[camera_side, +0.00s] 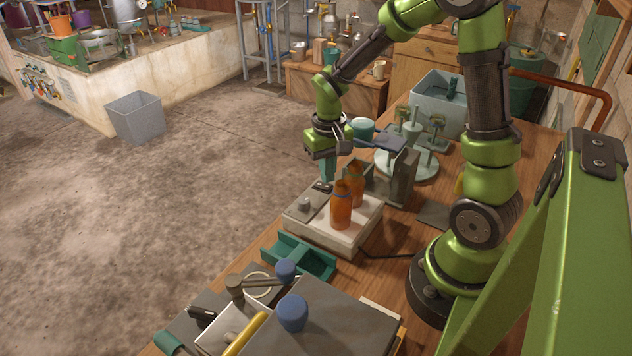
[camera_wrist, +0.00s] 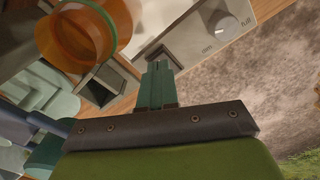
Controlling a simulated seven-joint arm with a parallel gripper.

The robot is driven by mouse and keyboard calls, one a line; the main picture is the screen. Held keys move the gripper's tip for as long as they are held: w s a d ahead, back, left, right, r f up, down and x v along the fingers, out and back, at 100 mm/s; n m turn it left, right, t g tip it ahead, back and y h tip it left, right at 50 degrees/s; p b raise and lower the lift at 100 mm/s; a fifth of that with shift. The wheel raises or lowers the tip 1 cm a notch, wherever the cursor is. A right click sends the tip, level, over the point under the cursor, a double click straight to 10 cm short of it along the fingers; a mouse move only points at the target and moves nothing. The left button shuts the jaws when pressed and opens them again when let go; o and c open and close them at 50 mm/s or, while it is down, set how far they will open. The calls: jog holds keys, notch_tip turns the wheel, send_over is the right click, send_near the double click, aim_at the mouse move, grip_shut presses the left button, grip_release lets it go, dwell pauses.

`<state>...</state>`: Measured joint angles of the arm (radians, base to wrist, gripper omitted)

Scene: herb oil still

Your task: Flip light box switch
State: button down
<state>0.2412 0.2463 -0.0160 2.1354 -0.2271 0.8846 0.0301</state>
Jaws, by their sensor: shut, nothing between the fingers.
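The light box (camera_side: 315,228) is a low pale box with a grey control strip on the wooden bench. Its switch (camera_side: 322,186) is a small dark rocker at the far end of that strip. In the wrist view the switch (camera_wrist: 158,57) shows right at my fingertips, partly hidden by them. My gripper (camera_side: 327,176) points down just above the switch, its green fingers shut and empty; they also show in the wrist view (camera_wrist: 158,75). I cannot tell whether the fingertips touch the switch. A round knob (camera_wrist: 228,28) marked "dim" and "full" sits beside it.
Two orange bottles (camera_side: 341,207) stand on the light box, close to my gripper. A grey upright block (camera_side: 402,177) and a round rack (camera_side: 427,166) are behind. A green tray (camera_side: 300,258) lies in front. Open floor is at the left.

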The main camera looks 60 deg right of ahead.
aim_at(327, 186)
jog(key=shift+f, duration=0.85)
dwell(0.3)
jog(key=shift+r, duration=3.55)
jog(key=s+a+r+n+t+y, duration=0.2)
jog(key=s+a+r+t, duration=0.5)
jog(key=s+a+r, duration=0.2)
notch_tip(327, 186, up, 3)
jog(key=a, duration=0.2)
jog(key=shift+a+f, duration=0.15)
jog(key=shift+a, duration=0.25)
jog(key=c, duration=1.8)
grip_release()
jog(key=shift+c, duration=0.2)
